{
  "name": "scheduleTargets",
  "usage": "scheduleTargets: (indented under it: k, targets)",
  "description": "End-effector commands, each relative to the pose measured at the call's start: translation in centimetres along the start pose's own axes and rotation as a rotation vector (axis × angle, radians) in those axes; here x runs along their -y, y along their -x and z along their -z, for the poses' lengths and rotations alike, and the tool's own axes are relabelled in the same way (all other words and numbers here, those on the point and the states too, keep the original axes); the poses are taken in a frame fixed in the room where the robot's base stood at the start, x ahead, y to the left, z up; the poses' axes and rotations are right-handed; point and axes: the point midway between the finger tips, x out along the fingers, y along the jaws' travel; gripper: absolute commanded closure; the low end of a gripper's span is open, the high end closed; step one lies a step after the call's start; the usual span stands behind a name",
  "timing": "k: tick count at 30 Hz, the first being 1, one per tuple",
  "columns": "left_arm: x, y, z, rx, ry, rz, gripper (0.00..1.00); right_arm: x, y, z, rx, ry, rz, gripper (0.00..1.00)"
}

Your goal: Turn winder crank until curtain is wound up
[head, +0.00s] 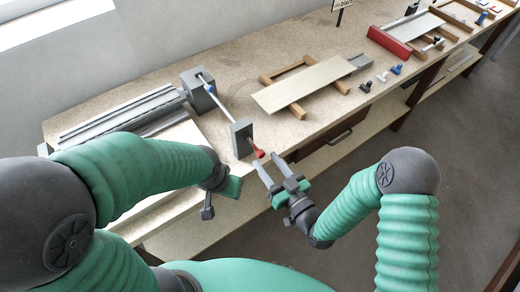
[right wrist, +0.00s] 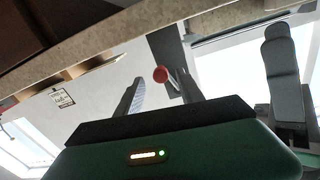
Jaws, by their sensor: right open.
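The winder crank's red knob (head: 258,154) sticks out from a grey upright block (head: 241,138) at the bench's front edge. A thin light rod (head: 218,103) runs from this block back to a grey box (head: 199,92). Long grey profiles (head: 125,112), perhaps the curtain's, lie left of the box. My right gripper (head: 273,168) is open just in front of the knob. In the right wrist view the red knob (right wrist: 160,74) appears between the fingers, without clear contact. My left gripper (head: 223,190) hangs left of the knob, its jaw state unclear.
A pale board (head: 305,85) on wooden strips lies mid-bench, with small blue and white fittings (head: 396,69) to its right. A red-ended tray (head: 388,41) stands farther right. My left forearm covers part of the bench's near left. The floor at right is clear.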

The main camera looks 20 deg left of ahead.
Motion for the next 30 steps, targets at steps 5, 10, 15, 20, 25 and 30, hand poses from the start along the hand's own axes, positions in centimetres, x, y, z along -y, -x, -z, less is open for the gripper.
scheduleTargets:
  k: [5,10,15,20,25,30]
  targets:
    - [0.0,0.5,0.1,0.000,-0.001,0.000,0.55,0.1,-3.5,0.1,-0.002,0.002,0.001,0.55]
    - [0.0,0.5,0.1,0.000,-0.001,0.000,0.55,0.1,-4.9,0.0,0.001,0.002,0.000,0.55]
    - [0.0,0.5,0.1,0.000,0.000,0.000,0.55,0.0,-5.0,-0.1,0.002,0.002,0.000,0.55]
    - [0.0,0.5,0.1,0.000,0.000,0.000,0.55,0.0,-4.9,0.0,0.001,0.002,0.000,0.68]
    - [0.0,0.5,0.1,0.000,-0.001,0.000,0.55,0.0,-4.9,0.0,0.001,0.002,-0.001,0.91]
    - [0.0,0.5,0.1,0.000,0.000,0.000,0.55,-0.1,-4.9,0.0,0.001,0.002,-0.002,1.00]
